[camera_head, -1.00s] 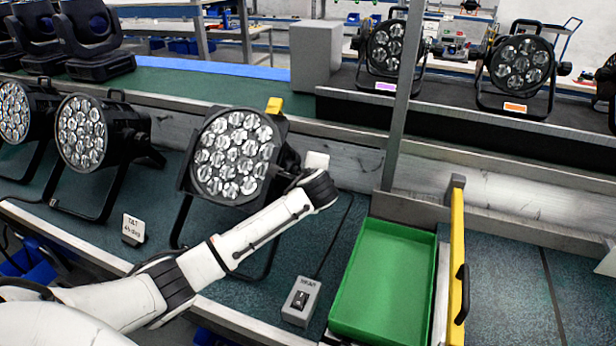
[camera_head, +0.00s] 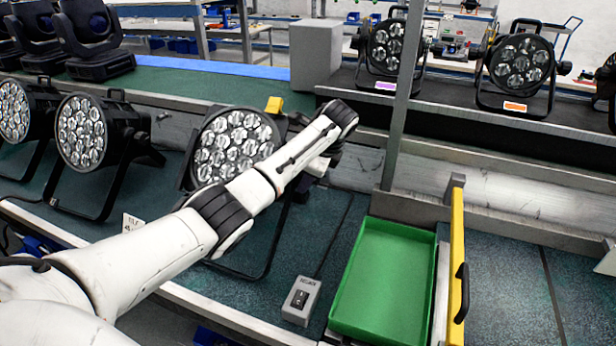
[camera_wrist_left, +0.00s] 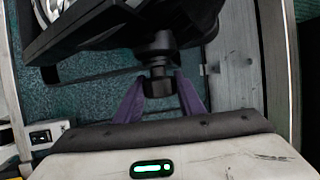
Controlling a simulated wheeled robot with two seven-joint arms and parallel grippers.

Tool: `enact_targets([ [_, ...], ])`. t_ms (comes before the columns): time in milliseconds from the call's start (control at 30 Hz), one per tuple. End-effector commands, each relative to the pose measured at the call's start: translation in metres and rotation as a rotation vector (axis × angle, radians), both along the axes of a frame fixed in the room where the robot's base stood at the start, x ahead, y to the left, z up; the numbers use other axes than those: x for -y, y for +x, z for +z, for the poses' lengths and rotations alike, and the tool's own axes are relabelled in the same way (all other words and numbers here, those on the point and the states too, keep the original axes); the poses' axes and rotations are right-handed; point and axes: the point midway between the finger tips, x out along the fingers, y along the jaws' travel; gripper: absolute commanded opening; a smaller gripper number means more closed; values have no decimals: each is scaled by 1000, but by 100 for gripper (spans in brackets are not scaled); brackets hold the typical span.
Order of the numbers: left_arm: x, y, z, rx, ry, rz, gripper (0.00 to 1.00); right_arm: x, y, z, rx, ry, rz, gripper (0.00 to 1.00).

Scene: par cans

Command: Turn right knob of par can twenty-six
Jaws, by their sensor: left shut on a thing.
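A black par can (camera_head: 222,140) with many round lenses stands on the bench in the head view, partly covered by my left arm. I cannot read a number on it. In the left wrist view its dark body (camera_wrist_left: 110,22) is at the top, with a black side knob (camera_wrist_left: 157,82) pointing down from the bracket. My left gripper (camera_wrist_left: 162,98) has its purple fingers on either side of this knob and is shut on it. In the head view the fingers and the knob are hidden behind my arm. My right gripper is not in view.
A second par can (camera_head: 82,130) stands to the left, with a small tilt sign (camera_head: 132,225) in front. A switch box (camera_head: 301,300), a green tray (camera_head: 385,280) and a yellow-edged upright panel (camera_head: 457,260) are to the right. A metal post (camera_head: 402,100) rises behind the tray.

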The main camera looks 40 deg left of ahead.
Motion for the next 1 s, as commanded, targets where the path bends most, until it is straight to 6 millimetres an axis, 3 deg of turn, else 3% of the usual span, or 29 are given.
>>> enact_targets([
  [533,-1,-1,0,-22,0,1,13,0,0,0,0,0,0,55],
  [567,-1,-1,0,-22,0,1,39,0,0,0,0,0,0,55],
  [667,-1,-1,0,-21,-1,0,54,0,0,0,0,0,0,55],
  [1000,1,0,2,-19,-2,0,54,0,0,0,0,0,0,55],
])
